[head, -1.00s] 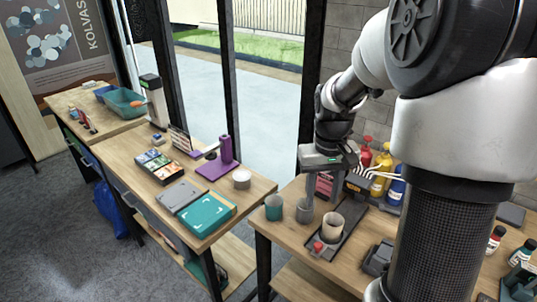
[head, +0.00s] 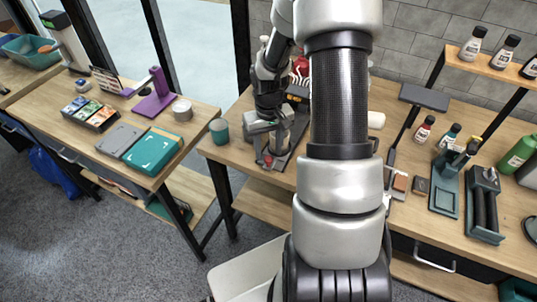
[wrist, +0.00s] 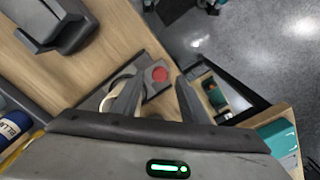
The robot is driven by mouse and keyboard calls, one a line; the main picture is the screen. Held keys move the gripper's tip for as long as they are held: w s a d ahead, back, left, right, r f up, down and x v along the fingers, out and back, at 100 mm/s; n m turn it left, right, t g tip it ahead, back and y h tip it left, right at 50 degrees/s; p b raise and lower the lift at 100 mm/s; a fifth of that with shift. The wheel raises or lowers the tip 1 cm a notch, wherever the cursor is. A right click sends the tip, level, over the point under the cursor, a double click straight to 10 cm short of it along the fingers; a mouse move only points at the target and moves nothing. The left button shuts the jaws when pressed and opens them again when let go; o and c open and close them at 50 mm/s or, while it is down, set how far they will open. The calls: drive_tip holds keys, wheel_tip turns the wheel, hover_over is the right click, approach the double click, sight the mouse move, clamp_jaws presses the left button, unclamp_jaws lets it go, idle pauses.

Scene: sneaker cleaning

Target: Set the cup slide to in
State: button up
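The cup slide is a dark rail with a red knob (head: 268,160) at its near end on the wooden bench. In the wrist view the red knob (wrist: 159,74) sits on a grey block at the end of the rail. A cream cup on the rail shows only partly in the wrist view (wrist: 109,101), behind a finger. My gripper (head: 266,146) points down just above the knob end of the rail. In the wrist view my gripper (wrist: 157,95) has its fingers apart with nothing held between them; contact with the knob cannot be told.
A teal cup (head: 219,130) stands left of the slide near the bench edge. The left table holds a teal box (head: 153,152) and a purple stand (head: 156,95). Small bottles (head: 424,128) and dark holders (head: 484,205) stand to the right. A floor gap separates the tables.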

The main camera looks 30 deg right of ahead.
drive_tip(key=shift+f, duration=1.3)
clamp_jaws()
drive_tip(key=w+d, duration=0.3)
drive_tip(key=d, duration=0.1)
drive_tip(key=w+d+b, duration=0.1)
drive_tip(key=w+d, duration=0.2)
drive_tip(key=d, duration=0.1)
drive_tip(key=w+d, duration=0.3)
drive_tip(key=d, duration=0.1)
drive_tip(key=shift+w, duration=0.15)
drive_tip(key=shift+w+d+r+b, duration=0.1)
drive_tip(key=shift+w+d+b, duration=0.3)
drive_tip(key=shift+d, duration=0.2)
